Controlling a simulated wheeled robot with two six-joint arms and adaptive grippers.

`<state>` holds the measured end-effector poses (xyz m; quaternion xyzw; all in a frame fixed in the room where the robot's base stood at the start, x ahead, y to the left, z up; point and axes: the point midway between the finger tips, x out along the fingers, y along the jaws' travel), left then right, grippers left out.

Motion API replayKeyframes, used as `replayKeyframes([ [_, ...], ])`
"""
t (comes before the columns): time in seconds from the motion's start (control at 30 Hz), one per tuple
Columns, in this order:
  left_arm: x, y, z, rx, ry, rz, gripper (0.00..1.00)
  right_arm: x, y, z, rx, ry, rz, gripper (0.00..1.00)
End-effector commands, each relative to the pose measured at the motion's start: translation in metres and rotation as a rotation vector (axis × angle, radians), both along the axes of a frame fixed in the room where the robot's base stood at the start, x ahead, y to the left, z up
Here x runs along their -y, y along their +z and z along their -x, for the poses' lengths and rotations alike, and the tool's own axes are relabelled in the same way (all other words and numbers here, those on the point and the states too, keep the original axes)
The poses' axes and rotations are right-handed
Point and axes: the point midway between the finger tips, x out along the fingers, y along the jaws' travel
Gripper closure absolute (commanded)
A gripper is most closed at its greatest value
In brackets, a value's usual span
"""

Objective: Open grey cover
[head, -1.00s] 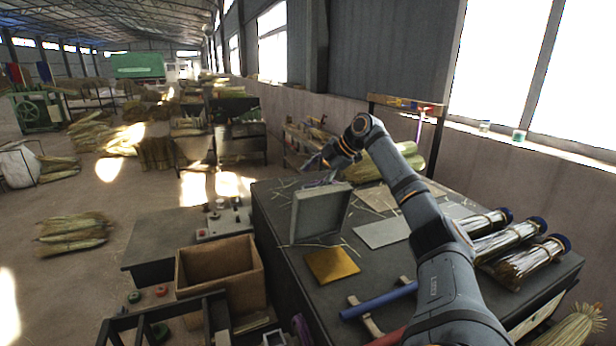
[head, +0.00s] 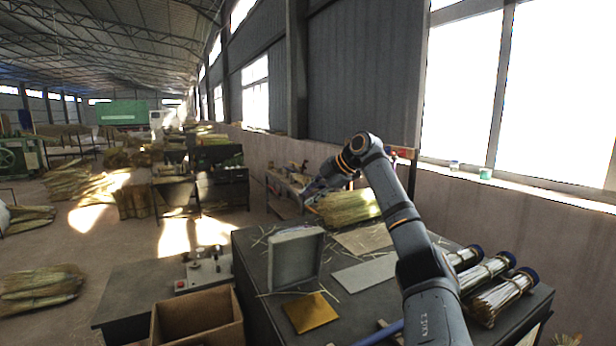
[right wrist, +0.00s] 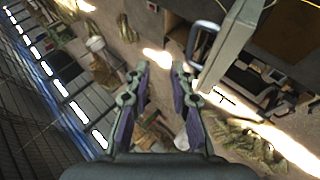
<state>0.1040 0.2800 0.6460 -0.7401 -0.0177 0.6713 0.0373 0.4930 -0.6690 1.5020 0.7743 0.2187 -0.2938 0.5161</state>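A grey cover (head: 296,258) stands upright on the dark table (head: 262,312); a shallow panel with a raised rim faces the left front. In the right wrist view a grey panel (right wrist: 236,42) with a grey loop handle (right wrist: 202,47) shows at upper right; it appears to be this cover. My right gripper (head: 314,190) is above and behind the cover in the head view, apart from it. In the right wrist view its two fingers (right wrist: 160,76) are spread with nothing between them, to the left of the handle. My left gripper is not in view.
A gold plate (head: 311,313) and a light grey sheet (head: 364,274) lie on the table near the cover. Several straw-filled tubes (head: 490,272) lie at right. A brown open box (head: 198,318) stands front left. A straw bundle (head: 347,207) is behind.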

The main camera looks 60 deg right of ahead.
Motion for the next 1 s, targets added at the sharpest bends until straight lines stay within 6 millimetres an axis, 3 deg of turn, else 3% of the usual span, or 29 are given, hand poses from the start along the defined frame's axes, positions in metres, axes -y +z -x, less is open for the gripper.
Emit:
replayKeyframes([
  [0.6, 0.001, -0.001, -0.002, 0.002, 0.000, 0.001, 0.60, -0.002, 0.078, 0.000, 0.010, 0.002, -0.002, 0.78],
  [1.0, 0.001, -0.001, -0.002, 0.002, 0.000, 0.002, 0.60, -0.001, 0.096, 0.001, 0.004, -0.001, 0.003, 0.78],
])
